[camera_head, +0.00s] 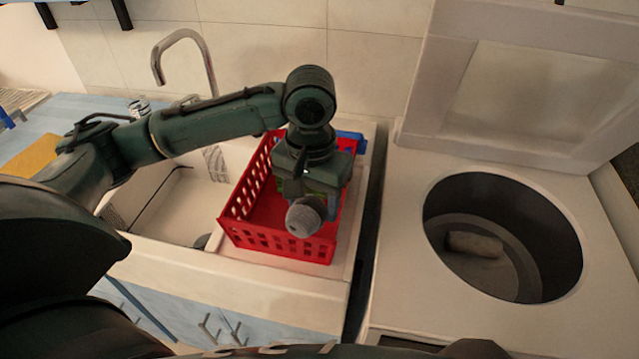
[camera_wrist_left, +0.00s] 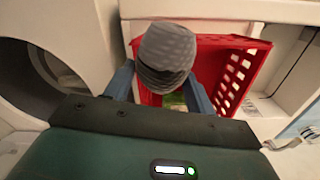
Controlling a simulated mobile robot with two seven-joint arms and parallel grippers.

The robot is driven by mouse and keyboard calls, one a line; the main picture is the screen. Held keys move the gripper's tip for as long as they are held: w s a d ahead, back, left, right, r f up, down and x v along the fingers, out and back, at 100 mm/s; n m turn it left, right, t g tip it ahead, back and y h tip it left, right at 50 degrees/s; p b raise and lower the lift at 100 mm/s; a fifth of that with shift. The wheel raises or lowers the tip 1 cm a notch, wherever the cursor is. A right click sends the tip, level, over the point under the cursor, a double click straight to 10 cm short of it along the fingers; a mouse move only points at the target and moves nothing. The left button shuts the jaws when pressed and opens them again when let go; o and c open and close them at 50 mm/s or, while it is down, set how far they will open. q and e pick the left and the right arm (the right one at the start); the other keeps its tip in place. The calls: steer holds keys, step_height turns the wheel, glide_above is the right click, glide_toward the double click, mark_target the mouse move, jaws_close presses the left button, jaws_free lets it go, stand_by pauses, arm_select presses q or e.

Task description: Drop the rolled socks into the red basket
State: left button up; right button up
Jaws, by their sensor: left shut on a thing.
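The rolled socks (camera_head: 305,216) are a grey bundle held by my left gripper (camera_head: 312,190) over the red basket (camera_head: 245,238). In the left wrist view the socks (camera_wrist_left: 166,55) sit between the two blue fingers of the left gripper (camera_wrist_left: 160,88), with the open red basket (camera_wrist_left: 262,50) behind and below them. The basket stands on the counter beside the sink. My left arm hides part of its far side. Something green shows behind the socks, partly hidden. My right gripper is not in view.
An open top-loading washer (camera_head: 400,250) stands to the right, with a light rolled item (camera_head: 474,244) inside its drum. The sink (camera_head: 170,205) and its tap (camera_head: 183,50) are to the left. A blue item (camera_head: 352,140) lies behind the basket.

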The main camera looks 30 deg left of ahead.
arm_select(q)
steer(key=w+a+r+n, duration=0.1)
steer(key=w+a+n, duration=0.4)
steer(key=w+a, duration=0.6)
steer(key=shift+n, duration=0.4)
steer(key=shift+w+a+f, duration=0.1)
steer(key=shift+a+f, duration=0.1)
steer(key=shift+f, duration=0.75)
steer(key=shift+w+a+f, duration=0.1)
steer(key=shift+a+f, duration=0.1)
steer(key=shift+f, duration=0.8)
steer(key=shift+w+a+f, duration=0.1)
steer(key=shift+a+f, duration=0.1)
steer(key=shift+f, duration=0.75)
steer(key=o, duration=1.1)
steer(key=shift+c, duration=0.2)
step_height(320, 180, up, 13)
